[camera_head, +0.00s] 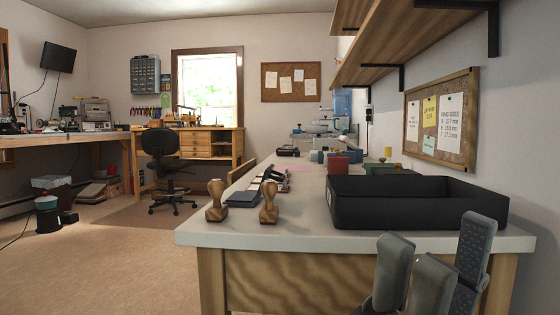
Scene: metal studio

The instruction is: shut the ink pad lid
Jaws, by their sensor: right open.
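A small flat dark blue-grey slab (242,199), which looks like the ink pad, lies on the light worktop between two wooden stamps. At this size I cannot tell its lid from its base, or how far the lid stands open. My right gripper (437,240) is at the bottom right, open and empty, its fingers pointing up in front of the worktop's front edge. It is well to the right of the pad and apart from it. My left gripper is out of view.
Wooden stamps stand left (216,201) and right (269,202) of the pad, near the worktop's edge (330,241). A large black open tray (415,211) fills the worktop's right side. A red container (338,165) stands behind. Wooden shelves (400,40) overhang the back right.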

